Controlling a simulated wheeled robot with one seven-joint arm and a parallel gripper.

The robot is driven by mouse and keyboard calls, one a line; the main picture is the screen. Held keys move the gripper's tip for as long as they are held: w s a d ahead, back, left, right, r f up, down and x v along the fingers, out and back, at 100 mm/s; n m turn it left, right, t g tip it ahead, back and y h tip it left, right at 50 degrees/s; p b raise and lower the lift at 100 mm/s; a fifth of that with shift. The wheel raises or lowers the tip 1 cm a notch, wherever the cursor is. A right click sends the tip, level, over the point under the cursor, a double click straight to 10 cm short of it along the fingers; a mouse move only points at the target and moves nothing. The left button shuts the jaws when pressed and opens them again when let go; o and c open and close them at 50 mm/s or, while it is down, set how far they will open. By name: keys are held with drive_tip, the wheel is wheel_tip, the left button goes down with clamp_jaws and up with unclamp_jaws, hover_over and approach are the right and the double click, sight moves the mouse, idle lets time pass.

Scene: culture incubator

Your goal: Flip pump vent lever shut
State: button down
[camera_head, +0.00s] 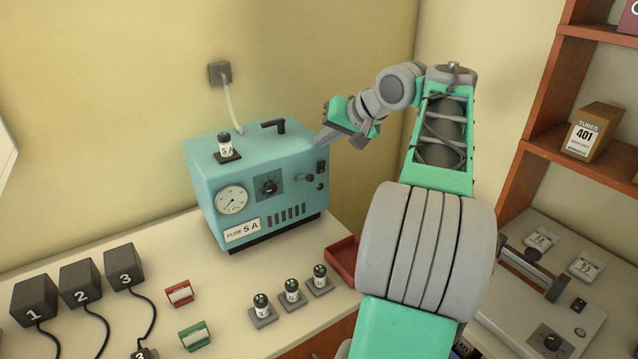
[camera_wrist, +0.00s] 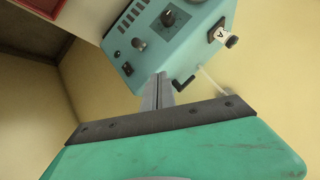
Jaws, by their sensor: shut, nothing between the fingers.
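The pump (camera_head: 245,165) is a teal box on the bench against the wall, with a gauge, a dial and a "FUSE 5 A" label on its front. A black L-shaped lever (camera_head: 273,124) sits on its top near the back; I take it as the vent lever. The lever also shows in the wrist view (camera_wrist: 184,83), just right of my fingers. My gripper (camera_head: 320,142) is shut and empty at the pump's upper right corner; its fingers (camera_wrist: 157,90) are together. The fingers appear apart from the lever, but I cannot tell the exact gap.
A 5 A fuse (camera_head: 226,147) stands upright on the pump's top left. A cable runs from behind it to a wall socket (camera_head: 219,72). Numbered black blocks (camera_head: 80,285), several small fuses (camera_head: 291,292) and a red tray (camera_head: 343,258) are on the bench. Wooden shelves stand right.

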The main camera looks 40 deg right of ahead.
sight(306, 178)
drive_tip(key=shift+m, duration=0.3)
drive_tip(key=d, duration=0.1)
drive_tip(key=s+d, duration=0.2)
drive_tip(key=d, duration=0.1)
drive_tip(key=shift+s+d+f, duration=0.1)
drive_tip(key=shift+s, duration=0.15)
drive_tip(key=w+a+f+b, duration=0.2)
drive_tip(key=w+f, duration=0.4)
drive_tip(key=f, duration=0.3)
drive_tip(key=shift+a+b, duration=0.3)
drive_tip(key=shift+a, duration=0.45)
drive_tip(key=shift+w+f+t+b, duration=0.1)
drive_tip(key=shift+f+t+b, duration=0.2)
drive_tip(key=shift+b, duration=0.05)
